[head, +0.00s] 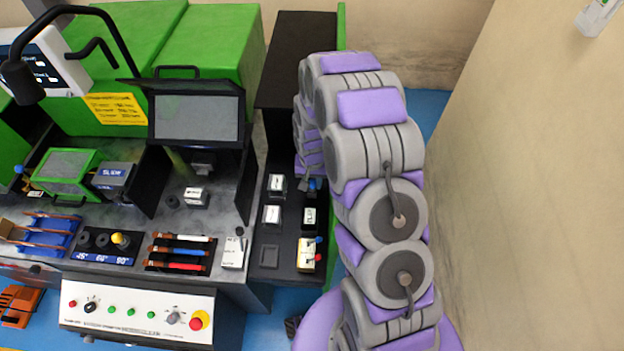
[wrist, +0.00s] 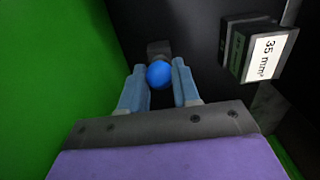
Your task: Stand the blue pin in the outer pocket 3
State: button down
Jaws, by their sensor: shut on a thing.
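The blue pin shows as a round blue head (wrist: 159,76) in the wrist view. My gripper (wrist: 157,70) is shut on it, one pale blue finger on each side. A small dark square piece (wrist: 158,48) shows just beyond the head; I cannot tell whether it is a pocket or whether the pin touches it. In the head view, my gripper (head: 312,185) is over the dark side shelf, mostly hidden by my arm, with a bit of blue there. The pin's lower part is hidden. No readable marking identifies outer pocket 3.
A block marked 35 mm² (wrist: 262,55) stands to the right of my gripper. A green wall (wrist: 50,70) is close on the left. In the head view, several labelled blocks (head: 272,214) stand on the shelf. A rack of angle pins (head: 106,258) holds a yellow-topped pin.

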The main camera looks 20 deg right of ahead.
aim_at(312, 181)
jog(key=shift+f, duration=0.25)
jog(key=c, duration=0.7)
grip_release()
jog(key=shift+c, duration=0.2)
jog(key=shift+r, duration=0.15)
notch_tip(312, 181, up, 17)
jog(key=p, duration=0.2)
